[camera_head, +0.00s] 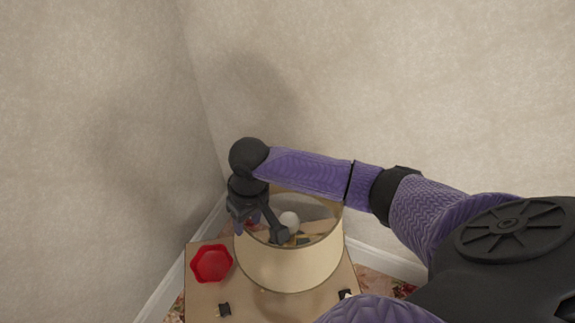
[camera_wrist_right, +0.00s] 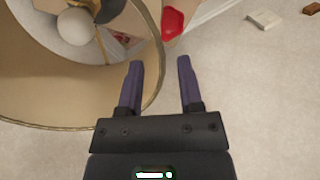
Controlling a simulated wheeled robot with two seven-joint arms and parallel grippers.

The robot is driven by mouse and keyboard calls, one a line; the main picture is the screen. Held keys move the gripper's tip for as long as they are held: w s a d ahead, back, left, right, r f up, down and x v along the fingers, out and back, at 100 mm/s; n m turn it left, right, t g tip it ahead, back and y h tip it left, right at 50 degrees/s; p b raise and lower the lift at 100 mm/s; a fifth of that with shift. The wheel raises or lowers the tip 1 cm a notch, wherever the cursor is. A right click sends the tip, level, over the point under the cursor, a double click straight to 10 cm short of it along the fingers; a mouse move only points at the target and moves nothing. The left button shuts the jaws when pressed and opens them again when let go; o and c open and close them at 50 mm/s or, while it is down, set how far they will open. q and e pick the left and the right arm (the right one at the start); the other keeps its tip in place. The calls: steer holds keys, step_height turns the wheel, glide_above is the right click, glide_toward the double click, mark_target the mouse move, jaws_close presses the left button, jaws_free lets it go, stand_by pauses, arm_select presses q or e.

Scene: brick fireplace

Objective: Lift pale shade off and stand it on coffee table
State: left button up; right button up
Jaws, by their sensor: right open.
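The pale shade (camera_head: 290,268) is a cream drum with an open top, around a white bulb (camera_head: 289,221) above a small wooden table (camera_head: 199,304). My right gripper (camera_head: 248,227) is open at the shade's upper left rim. In the right wrist view, the shade (camera_wrist_right: 40,92) fills the left side, with the bulb (camera_wrist_right: 77,27) inside it. The rim passes between the two open fingers (camera_wrist_right: 160,62) in that picture; one finger overlaps the shade's inner side and the other is outside. Contact cannot be told. My left gripper is not in view. No separate coffee table is identifiable.
A red bowl (camera_head: 211,263) sits on the wooden table, left of the shade. Small black objects (camera_head: 223,309) lie near its front. Plain walls (camera_head: 400,80) meet in a corner behind the table, close to the shade.

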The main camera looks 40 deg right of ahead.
mark_target(247, 237)
steer(key=f, duration=0.2)
steer(key=f+b, duration=0.1)
steer(key=f, duration=0.1)
steer(key=a+f+b, duration=0.1)
steer(key=f, duration=0.1)
steer(key=shift+w+f, duration=0.1)
steer(key=shift+f, duration=0.05)
jaws_close()
steer(key=shift+r, duration=0.2)
